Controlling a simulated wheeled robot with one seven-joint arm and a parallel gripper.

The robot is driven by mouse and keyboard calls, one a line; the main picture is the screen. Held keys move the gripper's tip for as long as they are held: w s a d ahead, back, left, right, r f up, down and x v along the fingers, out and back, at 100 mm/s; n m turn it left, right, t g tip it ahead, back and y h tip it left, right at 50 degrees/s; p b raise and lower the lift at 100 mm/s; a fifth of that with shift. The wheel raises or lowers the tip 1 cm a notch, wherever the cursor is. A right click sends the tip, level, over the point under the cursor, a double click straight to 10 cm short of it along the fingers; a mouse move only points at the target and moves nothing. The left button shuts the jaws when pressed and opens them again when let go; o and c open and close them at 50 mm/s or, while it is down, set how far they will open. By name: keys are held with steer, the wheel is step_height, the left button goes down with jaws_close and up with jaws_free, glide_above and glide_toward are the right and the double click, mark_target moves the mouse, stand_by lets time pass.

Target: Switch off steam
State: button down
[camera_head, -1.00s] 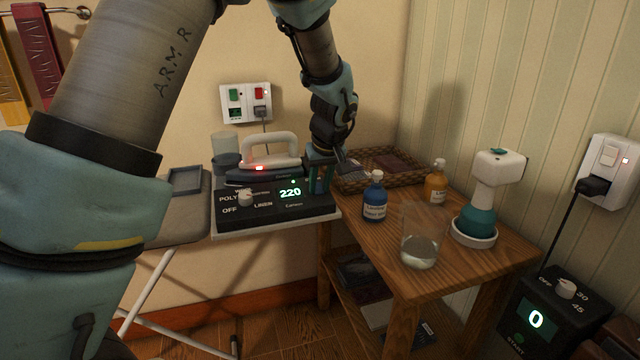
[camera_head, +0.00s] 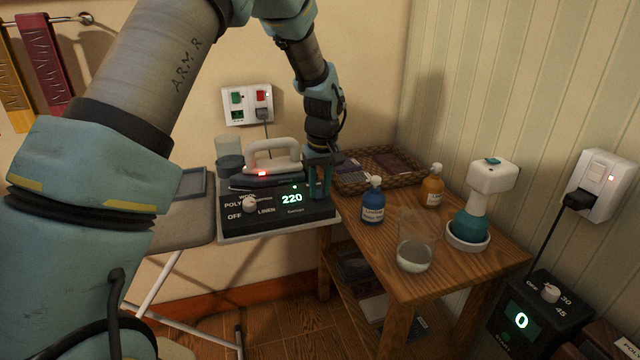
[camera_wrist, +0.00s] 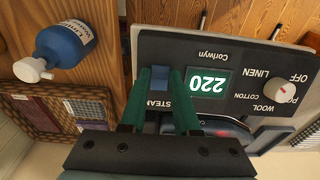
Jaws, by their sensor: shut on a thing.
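The black iron station (camera_head: 278,211) stands on the board by the wall, its display reading 220. A green light glows above the display, and the iron (camera_head: 270,165) with a red light rests on top. My gripper (camera_head: 319,180) is at the right end of the station. In the wrist view my gripper (camera_wrist: 162,84) has its green fingers on either side of a small blue switch (camera_wrist: 159,88) by the word STEAM, and is shut on it. The temperature dial (camera_wrist: 281,91) is beside LINEN and OFF. The fingers partly hide the switch and lettering.
A blue bottle (camera_head: 373,203), an orange bottle (camera_head: 433,187), a glass (camera_head: 414,253) and a white-and-teal device (camera_head: 482,203) stand on the wooden table (camera_head: 455,264). Wall sockets (camera_head: 247,104) are above the iron.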

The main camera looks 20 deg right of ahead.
steer(key=c, duration=0.9)
jaws_free()
steer(key=r+b, duration=0.1)
steer(key=r, duration=0.2)
steer(key=s+r, duration=0.1)
steer(key=r, duration=0.3)
steer(key=r+b, duration=0.1)
steer(key=r, duration=0.2)
steer(key=shift+s+r+b, duration=0.15)
steer(key=shift+r+b, duration=0.15)
steer(key=shift+r, duration=0.1)
steer(key=a+f, duration=0.3)
steer(key=a, duration=2)
steer(key=s+a+f, duration=0.1)
steer(key=s+a, duration=0.2)
steer(key=a, duration=0.1)
steer(key=s+a+f, duration=0.1)
steer(key=s+a, duration=0.2)
steer(key=a, duration=0.2)
steer(key=s+a+f, duration=0.1)
steer(key=s+a, duration=0.3)
steer(key=shift+a, duration=0.35)
